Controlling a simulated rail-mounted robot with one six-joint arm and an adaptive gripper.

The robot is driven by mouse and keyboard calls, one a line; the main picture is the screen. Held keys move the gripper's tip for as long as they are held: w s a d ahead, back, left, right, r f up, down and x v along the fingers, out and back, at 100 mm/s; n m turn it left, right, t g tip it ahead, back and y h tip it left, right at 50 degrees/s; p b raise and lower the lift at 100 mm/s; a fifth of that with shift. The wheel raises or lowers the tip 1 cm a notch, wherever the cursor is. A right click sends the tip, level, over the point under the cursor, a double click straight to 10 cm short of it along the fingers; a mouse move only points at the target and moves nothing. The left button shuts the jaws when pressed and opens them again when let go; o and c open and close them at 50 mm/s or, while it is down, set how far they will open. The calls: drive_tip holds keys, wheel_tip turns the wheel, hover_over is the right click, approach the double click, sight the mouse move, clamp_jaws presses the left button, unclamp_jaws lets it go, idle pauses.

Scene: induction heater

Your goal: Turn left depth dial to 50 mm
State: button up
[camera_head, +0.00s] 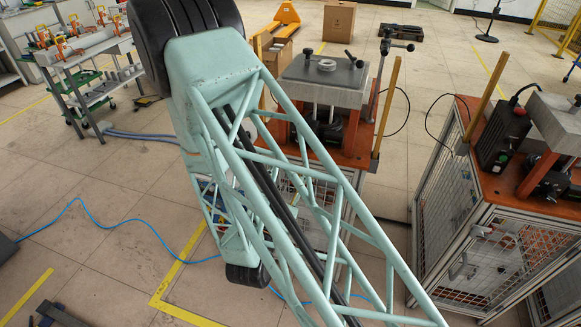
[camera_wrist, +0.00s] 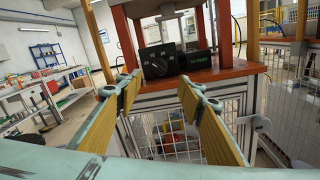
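In the wrist view, a black control box (camera_wrist: 172,62) stands on an orange tabletop. Its face has a dark dial (camera_wrist: 158,68) with pale scale marks; the numbers and setting are too small to read surely. A small display with green characters (camera_wrist: 199,59) is to the right of the dial. My gripper (camera_wrist: 159,82) is open, with yellow-padded fingers spread either side of the dial in the picture. Nothing is between the fingers and they look apart from the box. In the head view, my arm hides the gripper and the dial; the heater stand (camera_head: 322,80) shows behind it.
The orange tabletop (camera_wrist: 226,71) edge and a wire-mesh cabinet (camera_wrist: 168,130) lie below the box. A second heater station (camera_head: 505,135) stands at right in the head view. A workbench (camera_head: 85,48) is at far left. A blue cable (camera_head: 130,218) lies on the floor.

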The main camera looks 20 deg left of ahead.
wheel_tip(320, 180, up, 6)
drive_tip(key=n+g+p, duration=0.2)
drive_tip(key=n+g, duration=0.2)
drive_tip(key=shift+s+a+r+n+g+h, duration=0.15)
drive_tip(key=shift+s+a+n+g+h, duration=0.15)
drive_tip(key=shift+s+h, duration=0.1)
idle(0.5)
drive_tip(key=shift+w, duration=0.15)
idle(0.3)
drive_tip(key=shift+b+x, duration=1.2)
drive_tip(key=shift+x, duration=5.65)
drive_tip(key=shift+d, duration=0.1)
drive_tip(key=shift+c, duration=0.2)
drive_tip(key=c, duration=0.8)
